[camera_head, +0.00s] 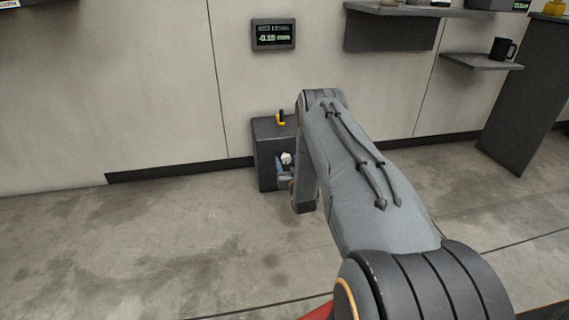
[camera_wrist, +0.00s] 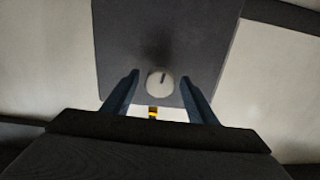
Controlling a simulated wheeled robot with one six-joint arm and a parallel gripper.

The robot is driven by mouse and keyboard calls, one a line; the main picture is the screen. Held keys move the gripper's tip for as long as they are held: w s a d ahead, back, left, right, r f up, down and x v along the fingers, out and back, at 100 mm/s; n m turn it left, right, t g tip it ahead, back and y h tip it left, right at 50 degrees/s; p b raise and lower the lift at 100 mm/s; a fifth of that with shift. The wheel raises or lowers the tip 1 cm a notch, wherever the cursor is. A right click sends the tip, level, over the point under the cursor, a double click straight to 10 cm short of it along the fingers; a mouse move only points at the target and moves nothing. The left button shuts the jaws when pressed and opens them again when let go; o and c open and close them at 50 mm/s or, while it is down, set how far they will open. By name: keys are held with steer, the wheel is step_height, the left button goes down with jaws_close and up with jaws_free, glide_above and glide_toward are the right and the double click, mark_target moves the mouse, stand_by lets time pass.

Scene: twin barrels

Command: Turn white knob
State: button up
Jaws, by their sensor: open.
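The white knob (camera_wrist: 160,83) is on a face of a dark grey box and shows in the wrist view as a round disc with a dark line on it. In the head view the knob (camera_head: 287,158) is small, on the front of the box (camera_head: 268,178) by the wall. My gripper (camera_wrist: 161,90) is open, with a blue finger on each side of the knob in the wrist view. I see space between the fingers and the knob in that view. In the head view my gripper (camera_head: 284,168) is at the knob, partly hidden by my arm.
A yellow and black lever (camera_head: 281,118) stands on top of the box. A display (camera_head: 273,34) reading -0.15 hangs on the wall above. Shelves (camera_head: 482,62), one with a black mug (camera_head: 503,48), are at the right. The floor at the left is clear.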

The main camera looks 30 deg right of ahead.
steer(key=shift+b+x, duration=0.3)
steer(key=shift+x, duration=0.7)
steer(key=shift+c, duration=0.2)
steer(key=c, duration=1)
steer(key=shift+a, duration=0.15)
steer(key=shift+n, duration=0.3)
